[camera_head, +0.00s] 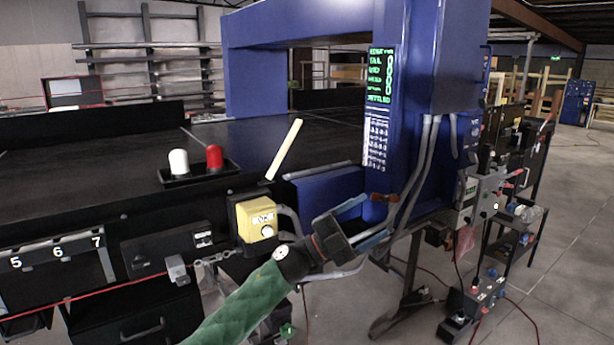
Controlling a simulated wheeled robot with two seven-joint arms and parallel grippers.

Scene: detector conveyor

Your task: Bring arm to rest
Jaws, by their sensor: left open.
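My left arm (240,308), in a green quilted sleeve, comes in from the bottom and reaches up and to the right. My left gripper (376,216) is at its end, with two bluish fingers spread apart and nothing seen between them. In the picture it lies in front of the lower part of the blue detector arch (410,95), right of the yellow button box (254,219). I cannot tell whether it touches the frame. My right gripper is not in view.
The dark conveyor (90,150) runs through the arch. A white lamp (179,162) and a red lamp (214,157) stand on its near edge, beside a slanting cream stick (284,150). A cluttered cart (515,225) stands right. Open floor (570,260) lies further right.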

